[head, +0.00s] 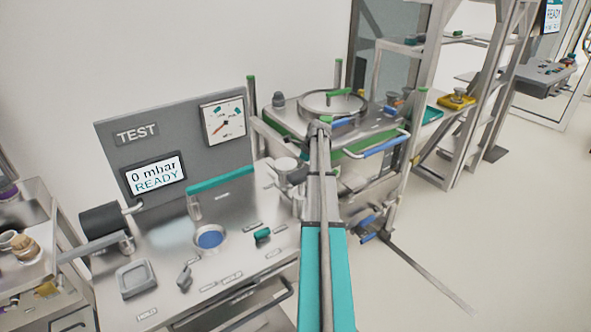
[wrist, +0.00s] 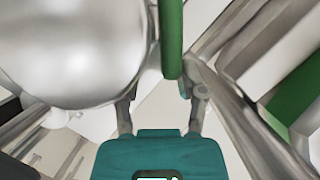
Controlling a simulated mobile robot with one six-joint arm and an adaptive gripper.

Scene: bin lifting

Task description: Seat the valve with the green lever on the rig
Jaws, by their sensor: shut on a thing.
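In the wrist view my gripper (wrist: 160,85) is shut on the valve, whose green lever (wrist: 171,40) runs up from between the fingers. A large rounded silver body (wrist: 75,45) fills the upper left of that view. In the head view silver rounded parts (head: 284,164) show left of my arm; my fingers and their contact are largely hidden there. The rig (head: 165,270) is a steel bench with a grey TEST panel (head: 115,155). A round blue-centred port (head: 210,238) lies on its top. A teal bar (head: 222,178) stands over a short cylinder behind the port.
The rig's display (head: 155,175) reads 0 mbar READY, beside a dial gauge (head: 223,122). A lidded vessel on a cart (head: 375,145) stands behind my arm. A small green-ended part (head: 262,234) and a square tray (head: 135,278) sit on the bench. Floor is clear at right.

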